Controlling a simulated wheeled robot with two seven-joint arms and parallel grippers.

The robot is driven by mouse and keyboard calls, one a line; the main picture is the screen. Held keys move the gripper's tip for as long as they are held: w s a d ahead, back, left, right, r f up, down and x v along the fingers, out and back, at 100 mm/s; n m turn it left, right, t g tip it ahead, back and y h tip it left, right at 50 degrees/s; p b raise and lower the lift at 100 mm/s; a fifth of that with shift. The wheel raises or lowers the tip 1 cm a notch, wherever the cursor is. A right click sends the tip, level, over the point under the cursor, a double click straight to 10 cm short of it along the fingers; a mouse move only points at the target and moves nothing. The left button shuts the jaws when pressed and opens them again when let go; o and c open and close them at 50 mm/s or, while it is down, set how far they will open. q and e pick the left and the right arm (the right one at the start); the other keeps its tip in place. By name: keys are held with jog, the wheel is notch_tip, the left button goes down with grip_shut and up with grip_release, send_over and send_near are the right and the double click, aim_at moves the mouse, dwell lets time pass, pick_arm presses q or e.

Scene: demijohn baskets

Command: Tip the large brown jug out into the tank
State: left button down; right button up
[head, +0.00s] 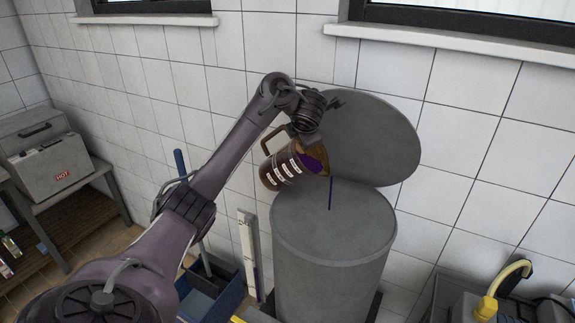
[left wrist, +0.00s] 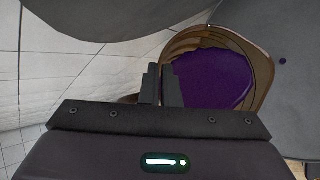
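The large brown jug (head: 282,169) has white marks on its side and purple liquid inside. It is tilted with its mouth to the right, above the grey tank (head: 328,285). A thin purple stream falls from its lip to the tank's round top. The tank's round lid (head: 372,135) stands raised behind it. My left gripper (head: 307,132) is shut on the jug near its upper side. In the left wrist view the fingers (left wrist: 161,86) are close together beside the jug's rim (left wrist: 262,75), with purple liquid inside it; the exact grip is hidden. My right gripper is not in view.
A box marked HOT (head: 62,170) stands on a table at the left. A blue bin (head: 215,300) and an upright white gauge strip (head: 247,250) stand left of the tank. A yellow-handled item (head: 505,285) is at the lower right. A tiled wall is close behind.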

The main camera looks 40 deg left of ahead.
pick_arm(q)
jog(key=shift+w+d+y, duration=0.1)
jog(key=shift+d+y, duration=0.4)
jog(key=shift+b, duration=0.3)
jog(key=shift+w+d+f+m+y+b, duration=0.1)
jog(key=shift+d+f+m+y+b, duration=0.3)
jog(key=shift+d+f+y+b, duration=0.15)
jog(key=shift+d, duration=0.1)
dwell(0.4)
jog(key=shift+w+d+f+m+y+b, duration=0.1)
jog(key=shift+d+f+m+y+b, duration=0.25)
jog(key=shift+d+f+b, duration=0.2)
dwell(0.3)
jog(key=shift+w+d+f+y+b, duration=0.1)
jog(key=shift+d+f+y+b, duration=0.5)
jog(key=shift+d+f+b, duration=0.15)
